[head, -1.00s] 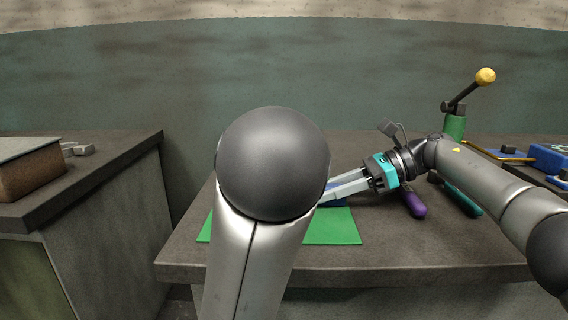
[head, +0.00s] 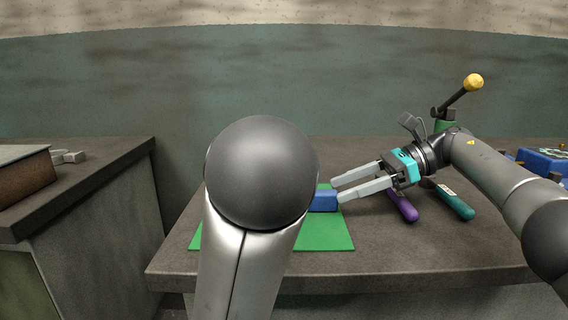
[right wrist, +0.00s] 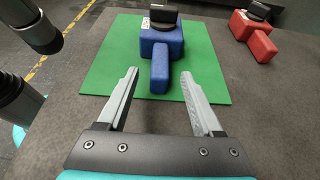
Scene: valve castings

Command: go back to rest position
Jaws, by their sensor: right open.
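A blue valve casting (head: 324,200) lies on a green mat (head: 330,236) on the bench, partly hidden by my own arm in the head view. In the right wrist view the whole blue casting (right wrist: 161,50) shows, with a dark top and its bar pointing toward me. My right gripper (head: 334,190) is open beside the casting, its fingers pointing left. In the right wrist view the open fingers (right wrist: 160,74) stand apart on either side of the bar's near end, with gaps. My left gripper is not in view.
A red casting (right wrist: 254,36) lies off the mat. Purple (head: 403,206) and teal (head: 455,201) handled things lie under my right arm. A lever with a yellow knob (head: 473,82) stands behind it. A side bench (head: 85,185) holds a brown box (head: 24,172).

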